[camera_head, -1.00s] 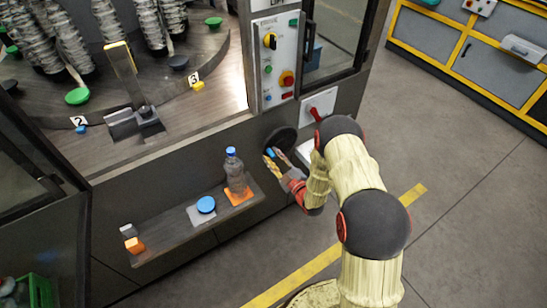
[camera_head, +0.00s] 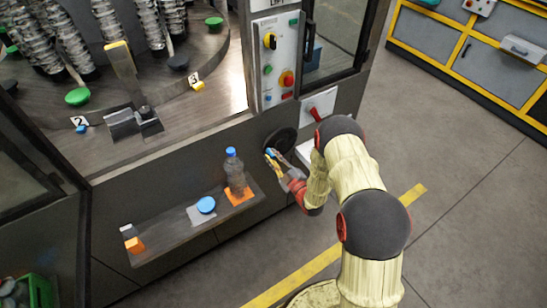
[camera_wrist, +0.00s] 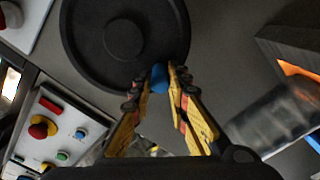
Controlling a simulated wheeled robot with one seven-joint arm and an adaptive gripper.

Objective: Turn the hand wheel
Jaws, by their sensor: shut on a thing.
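The hand wheel (camera_head: 284,138) is a black disc on the machine's dark front panel, partly hidden by my gripper in the head view. In the wrist view the wheel (camera_wrist: 85,50) fills the upper middle, with a round hub at its centre. Its blue handle (camera_wrist: 159,78) stands at the lower rim. My gripper (camera_head: 271,153) is at the wheel's lower left edge in the head view. In the wrist view its yellow fingers (camera_wrist: 160,81) meet around the blue handle from both sides, shut on it.
A red switch (camera_head: 315,114) and a control panel (camera_head: 279,58) sit above the wheel. The floor at right is clear.

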